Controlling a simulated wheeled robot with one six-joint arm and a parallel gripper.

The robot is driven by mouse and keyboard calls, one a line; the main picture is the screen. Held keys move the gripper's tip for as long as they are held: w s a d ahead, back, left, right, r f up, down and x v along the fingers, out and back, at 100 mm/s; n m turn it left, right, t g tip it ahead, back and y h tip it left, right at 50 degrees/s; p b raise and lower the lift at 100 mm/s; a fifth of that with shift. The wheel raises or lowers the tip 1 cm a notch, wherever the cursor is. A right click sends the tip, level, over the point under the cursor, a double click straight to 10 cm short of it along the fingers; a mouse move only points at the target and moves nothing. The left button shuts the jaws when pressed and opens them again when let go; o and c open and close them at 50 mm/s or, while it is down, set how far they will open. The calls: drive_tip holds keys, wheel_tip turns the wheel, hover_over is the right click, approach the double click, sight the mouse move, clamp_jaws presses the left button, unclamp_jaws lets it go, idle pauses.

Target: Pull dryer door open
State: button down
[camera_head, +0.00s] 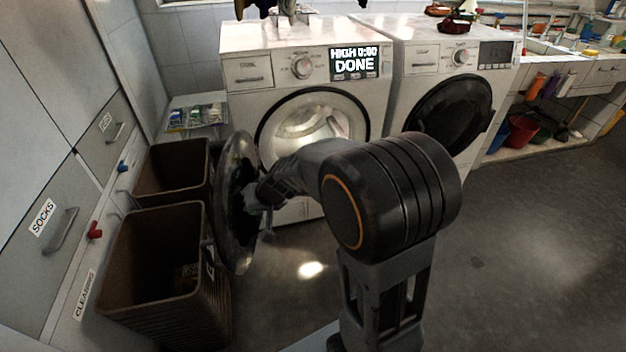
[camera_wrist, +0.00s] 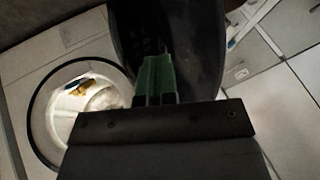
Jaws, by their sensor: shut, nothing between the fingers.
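The left machine (camera_head: 243,108) has a display reading "HIGH 0:00 DONE". Its round door (camera_head: 236,185) stands swung wide open to the left, seen nearly edge-on, and its lit drum opening (camera_head: 318,125) is uncovered. My gripper (camera_head: 262,200) is at the right side of this door, close to or against it; exact contact is hard to tell. In the wrist view, the green fingers (camera_wrist: 155,75) are shut together with nothing between them, and the dark door (camera_wrist: 195,30) fills the area around and beyond them. The drum opening shows at left (camera_wrist: 92,100).
A second machine (camera_head: 408,65) with a dark closed door (camera_head: 450,112) stands at the right. Brown baskets (camera_head: 165,255) stand left of the open door, beside cabinets (camera_head: 35,130) labelled "SOCKS" and "CLEANING". The floor (camera_head: 530,235) at the right is clear.

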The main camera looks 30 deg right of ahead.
drive_tip(key=s+d+r+h+p, duration=0.1)
drive_tip(key=s+d+r+p, duration=0.1)
drive_tip(key=s+r+p, duration=0.4)
drive_tip(key=s+d+r+g+h+p, duration=0.1)
drive_tip(key=s+d+r+h+p, duration=0.1)
drive_tip(key=s+r+p, duration=0.4)
drive_tip(key=s+d+r+n+g+h+p, duration=0.1)
drive_tip(key=s+d+r+p, duration=0.1)
drive_tip(key=s+r+p, duration=0.4)
wheel_tip(320, 180, up, 11)
drive_tip(key=p, duration=0.4)
drive_tip(key=shift+s+f+h, duration=0.2)
drive_tip(key=shift+s+h, duration=0.1)
